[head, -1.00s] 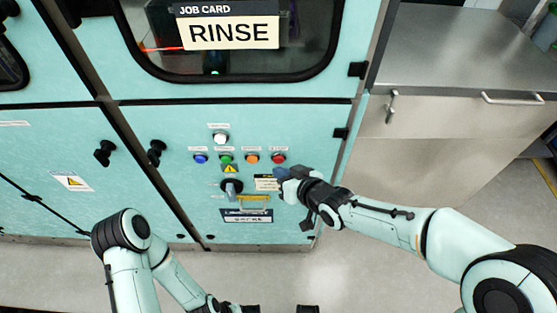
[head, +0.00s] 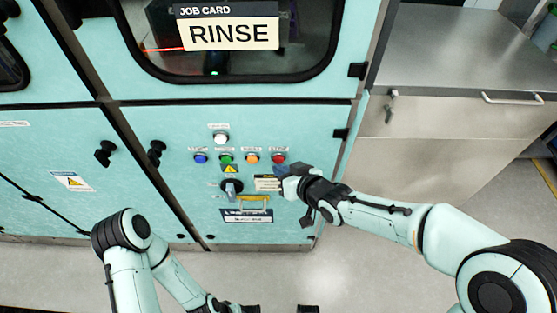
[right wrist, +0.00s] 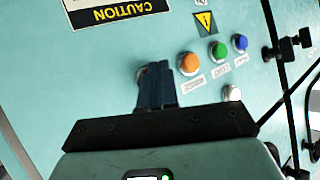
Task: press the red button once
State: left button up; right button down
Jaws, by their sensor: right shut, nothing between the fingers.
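The red button (head: 278,158) is at the right end of a row of buttons on the pale teal cabinet panel. My right gripper (head: 280,171) is shut and empty, its dark fingertips just below the red button in the head view. In the right wrist view the shut fingers (right wrist: 155,85) cover most of the red button (right wrist: 141,73), with only a sliver of its edge showing. I cannot tell whether the fingertips touch it. My left arm is at the lower left, and its gripper is at the bottom edge, too cut off to read.
An orange button (head: 252,158), a green button (head: 226,160) and a blue button (head: 201,159) sit left of the red one, with a white button (head: 221,138) above. A dark rotary knob (head: 231,187) and a yellow handle (head: 255,202) are below. A metal counter (head: 465,50) stands at right.

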jog(key=shift+w, duration=0.45)
dwell(0.6)
jog(key=shift+s+b, duration=0.55)
jog(key=shift+s, duration=0.3)
jog(key=shift+s+b, duration=1)
jog(key=shift+s, duration=1.5)
